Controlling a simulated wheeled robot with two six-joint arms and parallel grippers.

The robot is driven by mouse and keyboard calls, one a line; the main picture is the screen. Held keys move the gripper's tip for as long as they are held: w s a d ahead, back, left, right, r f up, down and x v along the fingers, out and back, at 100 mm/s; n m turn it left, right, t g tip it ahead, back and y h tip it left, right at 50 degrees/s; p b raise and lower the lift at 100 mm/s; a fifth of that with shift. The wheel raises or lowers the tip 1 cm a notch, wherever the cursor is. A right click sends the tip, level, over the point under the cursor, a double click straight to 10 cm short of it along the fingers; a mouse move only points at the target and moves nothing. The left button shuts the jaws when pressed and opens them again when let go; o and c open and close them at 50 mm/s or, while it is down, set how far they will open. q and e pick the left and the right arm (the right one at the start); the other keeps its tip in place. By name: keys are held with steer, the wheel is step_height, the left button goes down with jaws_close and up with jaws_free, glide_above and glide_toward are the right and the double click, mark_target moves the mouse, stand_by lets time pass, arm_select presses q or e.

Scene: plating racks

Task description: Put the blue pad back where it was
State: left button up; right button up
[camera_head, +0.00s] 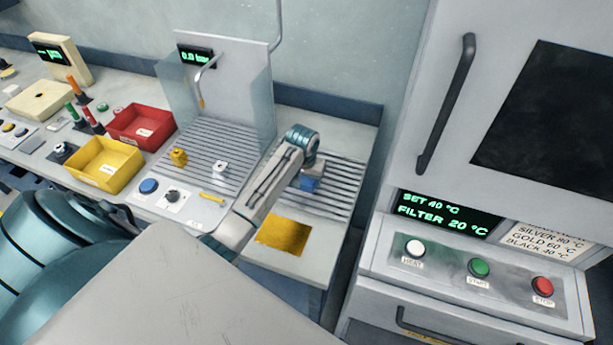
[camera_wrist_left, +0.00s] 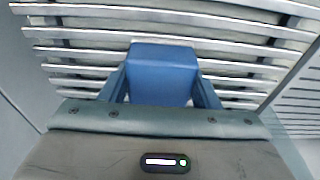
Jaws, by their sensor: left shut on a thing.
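The blue pad (camera_wrist_left: 162,72) is a small blue block between the two fingers of my left gripper (camera_wrist_left: 160,88) in the left wrist view. The gripper is shut on it, above or on a slatted metal rack. In the head view the blue pad (camera_head: 310,184) shows at the end of my left arm, over the slatted rack (camera_head: 340,190) at the right of the bench. I cannot tell whether the pad touches the slats. My right gripper is not in view.
A gold square (camera_head: 284,235) lies in front of the rack. Left of it is a slatted station with a yellow piece (camera_head: 178,157) and a white piece (camera_head: 220,168). Red (camera_head: 141,127) and yellow (camera_head: 104,164) bins stand further left. An oven cabinet (camera_head: 470,255) stands at the right.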

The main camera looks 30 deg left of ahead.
mark_target(305, 181)
arm_select(q)
steer(key=shift+f, duration=0.1)
steer(key=o, duration=0.9)
steer(key=shift+c, duration=0.2)
steer(key=shift+o, duration=0.9)
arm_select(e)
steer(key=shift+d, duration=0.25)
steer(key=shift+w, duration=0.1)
arm_select(q)
steer(key=r+b, duration=0.1)
steer(key=r, duration=0.2)
steer(key=s+r+b, duration=0.1)
steer(key=r, duration=0.2)
steer(key=r+b, duration=0.2)
steer(key=r, duration=0.1)
steer(key=shift+s+d+r, duration=0.2)
steer(key=shift+r, duration=0.1)
steer(key=shift+s+r+p, duration=0.2)
steer(key=shift+r+p, duration=0.35)
steer(key=shift+r, duration=0.75)
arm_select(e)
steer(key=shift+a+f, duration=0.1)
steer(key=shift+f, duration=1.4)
